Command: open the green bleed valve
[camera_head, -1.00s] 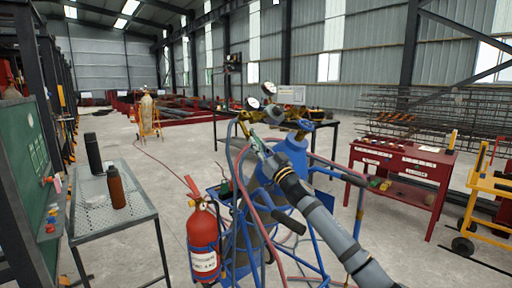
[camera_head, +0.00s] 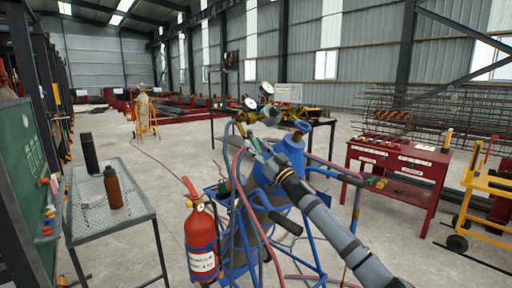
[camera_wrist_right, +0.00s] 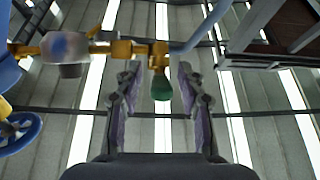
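The green bleed valve (camera_wrist_right: 161,88) hangs from a brass fitting (camera_wrist_right: 158,55) in the right wrist view. My right gripper (camera_wrist_right: 158,78) is open, with one finger on each side of the green knob. Gaps show on both sides, and I see no contact. In the head view my right gripper (camera_head: 259,150) is by the gauges and brass fittings (camera_head: 262,108), beside the blue cylinder (camera_head: 290,158). The green knob is too small to make out there. My left gripper is not in view.
A red fire extinguisher (camera_head: 202,240) and hoses are at the cart's left. A mesh table (camera_head: 135,220) with two bottles stands further left. A red workbench (camera_head: 400,165) and yellow cart (camera_head: 488,185) stand right. A blue handwheel (camera_wrist_right: 20,135) is left of the gripper in the wrist view.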

